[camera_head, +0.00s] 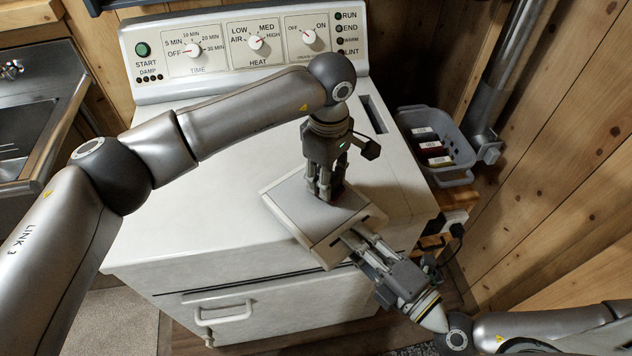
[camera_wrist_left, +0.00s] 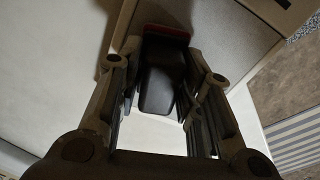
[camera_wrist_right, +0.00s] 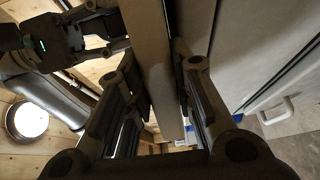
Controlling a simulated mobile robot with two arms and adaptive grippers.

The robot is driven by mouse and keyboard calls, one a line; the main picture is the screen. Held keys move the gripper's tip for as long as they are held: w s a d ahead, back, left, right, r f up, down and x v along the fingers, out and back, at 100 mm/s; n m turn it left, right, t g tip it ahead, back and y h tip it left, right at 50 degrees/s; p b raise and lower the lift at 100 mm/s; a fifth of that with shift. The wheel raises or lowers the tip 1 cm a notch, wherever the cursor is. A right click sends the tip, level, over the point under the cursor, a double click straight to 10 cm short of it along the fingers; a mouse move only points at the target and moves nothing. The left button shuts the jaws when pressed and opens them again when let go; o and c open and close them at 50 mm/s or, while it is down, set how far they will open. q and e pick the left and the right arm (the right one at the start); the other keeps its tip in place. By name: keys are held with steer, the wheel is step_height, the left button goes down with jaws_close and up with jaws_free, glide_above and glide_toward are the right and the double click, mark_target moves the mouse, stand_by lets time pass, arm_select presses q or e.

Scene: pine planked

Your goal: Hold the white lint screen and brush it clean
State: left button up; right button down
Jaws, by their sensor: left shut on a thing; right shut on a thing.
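The white lint screen (camera_head: 297,212), a pale frame with a grey face, is tilted above the front right of the white dryer's top. My right gripper (camera_head: 352,243) is shut on its near right edge. In the right wrist view the screen (camera_wrist_right: 150,60) stands edge-on between the fingers. My left gripper (camera_head: 325,192) is above the screen's face, pointing down, shut on a dark brush. In the left wrist view the brush (camera_wrist_left: 160,85) shows a black handle and a red strip at its far end, close to the screen. Whether it touches is hidden.
The dryer (camera_head: 170,220) has a control panel (camera_head: 245,48) at the back and a dark slot (camera_head: 374,113) at its top right. A grey basket (camera_head: 455,135) with several small boxes stands to the right. A sink (camera_head: 30,115) is at left.

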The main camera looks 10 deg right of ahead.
arm_select(q)
steer(key=shift+w+d, duration=0.3)
steer(key=shift+d, duration=0.3)
steer(key=shift+w+d, duration=0.25)
steer(key=shift+d, duration=0.55)
steer(key=shift+s+d, duration=0.35)
steer(key=shift+s, duration=0.4)
steer(key=shift+s+a+r, duration=0.1)
steer(key=shift+s+a, duration=0.3)
steer(key=shift+a, duration=0.1)
steer(key=shift+s+a, duration=0.25)
steer(key=shift+a, duration=0.3)
steer(key=shift+s+a, duration=0.25)
steer(key=shift+a, duration=0.3)
steer(key=shift+s+a, duration=0.6)
steer(key=shift+a, duration=0.5)
steer(key=shift+s+a, duration=0.65)
steer(key=shift+a, duration=0.45)
steer(key=shift+s+a, duration=0.6)
steer(key=shift+a, duration=0.5)
step_height(320, 180, up, 8)
arm_select(e)
steer(key=shift+r, duration=0.15)
